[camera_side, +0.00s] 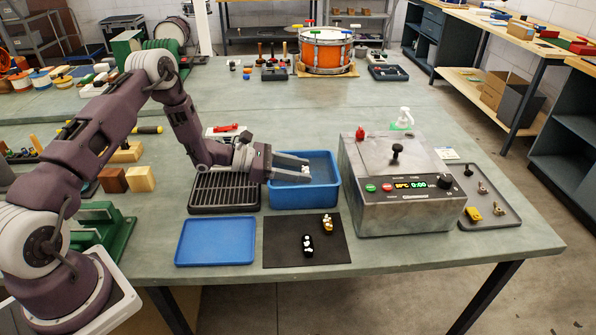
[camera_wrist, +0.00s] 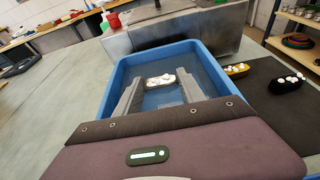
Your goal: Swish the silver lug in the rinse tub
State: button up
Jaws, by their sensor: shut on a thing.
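The blue rinse tub (camera_side: 318,184) stands mid-bench and holds water. My gripper (camera_side: 307,170) reaches into it from the left, its fingers low inside the tub. In the wrist view my gripper (camera_wrist: 160,90) is shut on the silver lug (camera_wrist: 160,82), a small pale piece with whitish spots between the fingertips. In the side view only a little of the silver lug (camera_side: 306,170) shows at the fingertips. I cannot tell how deep it sits in the water.
A metal ultrasonic-style machine (camera_side: 400,185) stands right of the tub. A black mat (camera_side: 285,250) in front bears a black lug (camera_side: 307,245) and a gold lug (camera_side: 328,223). A black rack (camera_side: 225,192) is left of the tub. An empty blue tray (camera_side: 215,241) lies in front.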

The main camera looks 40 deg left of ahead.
jog(key=shift+g+y, duration=0.5)
jog(key=f, duration=0.2)
jog(key=s+f, duration=0.1)
jog(key=f, duration=0.1)
jog(key=shift+s+a, duration=0.1)
jog(key=shift+a, duration=0.1)
jog(key=shift+w+r, duration=0.15)
jog(key=shift+r, duration=2.45)
jog(key=shift+w+r, duration=0.15)
jog(key=shift+r, duration=2.45)
